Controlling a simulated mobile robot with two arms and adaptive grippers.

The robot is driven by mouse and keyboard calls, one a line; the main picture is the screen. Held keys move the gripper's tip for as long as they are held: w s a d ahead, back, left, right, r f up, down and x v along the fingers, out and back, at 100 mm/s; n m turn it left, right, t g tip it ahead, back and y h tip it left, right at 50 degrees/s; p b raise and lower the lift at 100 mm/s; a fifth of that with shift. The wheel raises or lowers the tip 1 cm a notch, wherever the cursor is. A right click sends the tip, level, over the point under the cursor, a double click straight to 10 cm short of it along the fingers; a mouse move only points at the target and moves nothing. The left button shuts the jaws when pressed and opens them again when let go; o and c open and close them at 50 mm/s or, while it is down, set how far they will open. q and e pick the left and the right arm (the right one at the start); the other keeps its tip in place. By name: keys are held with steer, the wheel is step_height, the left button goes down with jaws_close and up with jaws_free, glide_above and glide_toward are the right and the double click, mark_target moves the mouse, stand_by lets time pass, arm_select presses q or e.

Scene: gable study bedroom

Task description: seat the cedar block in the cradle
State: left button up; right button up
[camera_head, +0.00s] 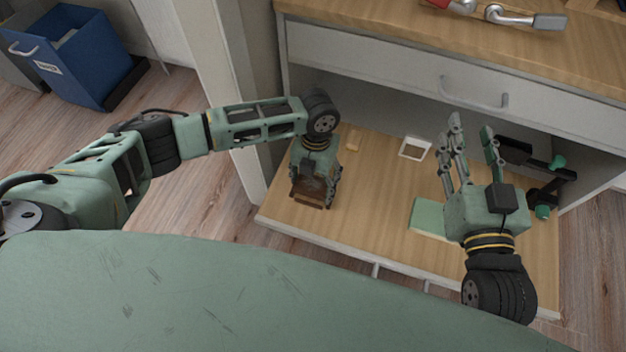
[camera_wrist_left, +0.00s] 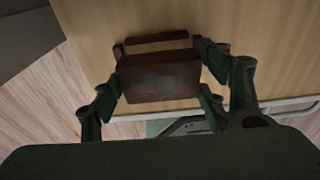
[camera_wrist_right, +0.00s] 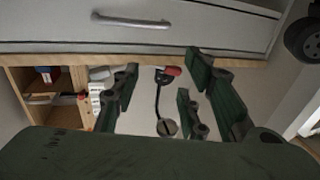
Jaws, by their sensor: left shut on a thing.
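My left gripper (camera_head: 311,198) points down over the left part of the wooden shelf and is shut on a dark brown block, the cedar block (camera_wrist_left: 158,77). The block sits between the finger pads in the left wrist view. A dark brown bar (camera_wrist_left: 157,38) lies just beyond the block and looks like part of the cradle. The gripper hides much of both in the head view, and I cannot tell whether the block rests in the cradle or above it. My right gripper (camera_head: 472,132) is open and empty, raised over the shelf's right side.
On the shelf (camera_head: 375,205) are a white square frame (camera_head: 415,148), a small tan piece (camera_head: 353,140) and a green pad (camera_head: 427,216). A black stand with green knobs (camera_head: 545,185) is at the right. A drawer (camera_head: 390,65) and worktop overhang the back. The shelf's middle is clear.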

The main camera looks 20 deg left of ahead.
steer(key=shift+f, duration=0.2)
arm_select(q)
steer(key=shift+p, duration=0.3)
arm_select(e)
steer(key=shift+s+d+f+g, duration=0.15)
steer(key=shift+f+g, duration=0.3)
steer(key=shift+f, duration=0.2)
steer(key=shift+s+d+f+g, duration=0.1)
steer(key=shift+f+g, duration=0.35)
steer(key=shift+f, duration=0.2)
steer(key=shift+s+d+f+g+h, duration=0.2)
steer(key=shift+f+g, duration=0.15)
steer(key=shift+f, duration=0.3)
steer(key=shift+s+d+f+g+h, duration=0.1)
steer(key=shift+s+f+g+h, duration=0.2)
steer(key=shift+f, duration=0.35)
arm_select(q)
steer(key=shift+f, duration=0.1)
arm_select(e)
steer(key=shift+w+r, duration=0.15)
steer(key=shift+w, duration=0.05)
arm_select(q)
steer(key=shift+f, duration=0.95)
arm_select(e)
steer(key=r+t, duration=0.1)
steer(key=r, duration=0.2)
steer(key=w+a+r+t+y, duration=0.1)
steer(key=shift+r+t, duration=0.35)
